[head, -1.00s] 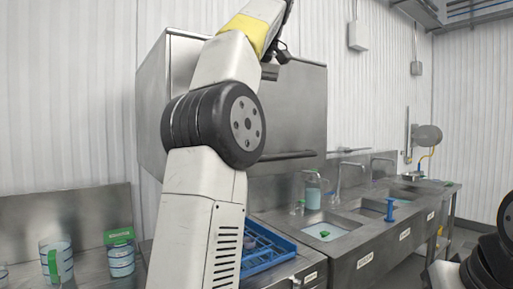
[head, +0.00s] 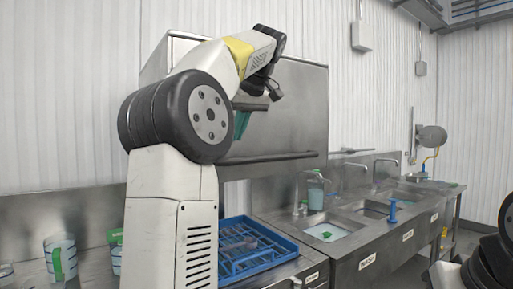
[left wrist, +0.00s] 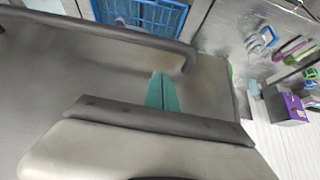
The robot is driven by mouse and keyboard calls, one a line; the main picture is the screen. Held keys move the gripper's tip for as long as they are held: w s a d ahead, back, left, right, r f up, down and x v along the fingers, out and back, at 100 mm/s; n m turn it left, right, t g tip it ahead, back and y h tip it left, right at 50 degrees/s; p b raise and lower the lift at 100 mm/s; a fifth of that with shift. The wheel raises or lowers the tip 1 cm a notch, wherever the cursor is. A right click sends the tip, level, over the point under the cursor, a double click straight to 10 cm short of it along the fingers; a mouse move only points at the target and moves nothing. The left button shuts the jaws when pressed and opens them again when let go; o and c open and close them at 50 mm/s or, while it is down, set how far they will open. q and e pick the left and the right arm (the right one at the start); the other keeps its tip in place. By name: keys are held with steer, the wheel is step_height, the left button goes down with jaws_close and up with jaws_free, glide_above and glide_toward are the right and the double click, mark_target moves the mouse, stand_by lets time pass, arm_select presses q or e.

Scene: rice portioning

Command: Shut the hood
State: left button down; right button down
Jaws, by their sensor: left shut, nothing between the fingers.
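The steel hood (head: 300,112) stands raised over the blue dish rack (head: 259,240), with an open gap between them. Its dark handle bar (head: 280,157) runs along its lower front; it also shows in the left wrist view (left wrist: 115,32). My left gripper (head: 241,124) is in front of the hood face, above the bar. Its teal fingers (left wrist: 162,91) are shut together and empty, pointing toward the bar. I cannot tell whether they touch the hood. My arm hides the hood's left part. My right gripper is out of view.
Sinks (head: 328,232) with taps and a jug (head: 315,192) stand to the right. Measuring cups (head: 60,258) stand on the left counter. The left wrist view shows a purple box (left wrist: 292,107) and several coloured items at right.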

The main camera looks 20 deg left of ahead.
mark_target(239, 159)
arm_select(q)
steer(key=shift+s+d+f, duration=0.1)
steer(key=shift+f, duration=0.95)
steer(key=shift+s+d+f, duration=0.1)
steer(key=shift+f, duration=0.95)
